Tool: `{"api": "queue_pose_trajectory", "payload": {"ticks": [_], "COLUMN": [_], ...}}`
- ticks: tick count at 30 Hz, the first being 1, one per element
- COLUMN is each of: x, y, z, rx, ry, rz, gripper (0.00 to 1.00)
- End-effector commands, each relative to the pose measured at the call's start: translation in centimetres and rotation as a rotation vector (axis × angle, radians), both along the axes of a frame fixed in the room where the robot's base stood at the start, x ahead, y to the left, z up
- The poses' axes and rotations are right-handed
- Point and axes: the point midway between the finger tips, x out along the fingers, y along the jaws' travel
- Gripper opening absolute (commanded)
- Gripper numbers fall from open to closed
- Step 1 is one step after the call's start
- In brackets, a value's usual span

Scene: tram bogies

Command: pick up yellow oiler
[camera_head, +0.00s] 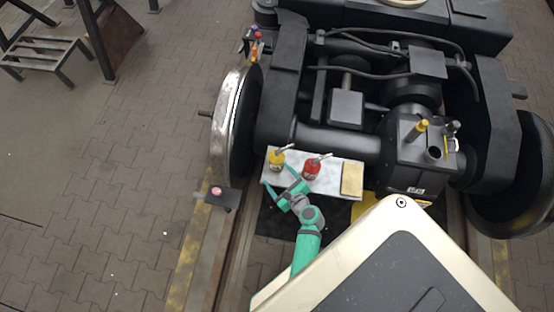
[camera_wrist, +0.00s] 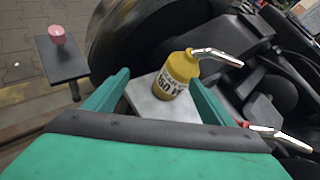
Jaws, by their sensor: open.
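The yellow oiler (camera_head: 277,160) stands upright at the left end of a grey metal plate (camera_head: 329,188) in the head view. It has a metal spout. In the wrist view the yellow oiler (camera_wrist: 178,74) lies between and beyond the two green fingers of my gripper (camera_wrist: 157,92), with dark lettering on its label. My gripper (camera_head: 278,191) is open and empty, at the near side of the oiler.
A red oiler (camera_head: 311,169) stands to the right on the plate, beside a tan block (camera_head: 352,179). The black bogie frame (camera_head: 325,139) and its wheel (camera_head: 236,120) rise behind and left. A pink object (camera_wrist: 57,35) sits on a small dark stand (camera_wrist: 62,62).

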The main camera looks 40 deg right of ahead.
Motion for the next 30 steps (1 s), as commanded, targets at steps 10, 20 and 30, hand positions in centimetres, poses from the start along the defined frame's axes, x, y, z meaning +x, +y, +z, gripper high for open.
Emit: {"api": "queue_pose_trajectory", "payload": {"ticks": [10,20,30], "x": [2.4,6.4,8.8], "y": [-5.1,-5.7,-6.0], "z": [1.6,0.0,-1.5], "rx": [0.255,0.257,0.256], "ry": [-0.135,-0.137,-0.137], "rz": [-0.117,-0.118,-0.121], "gripper": [0.77,0.77,0.77]}}
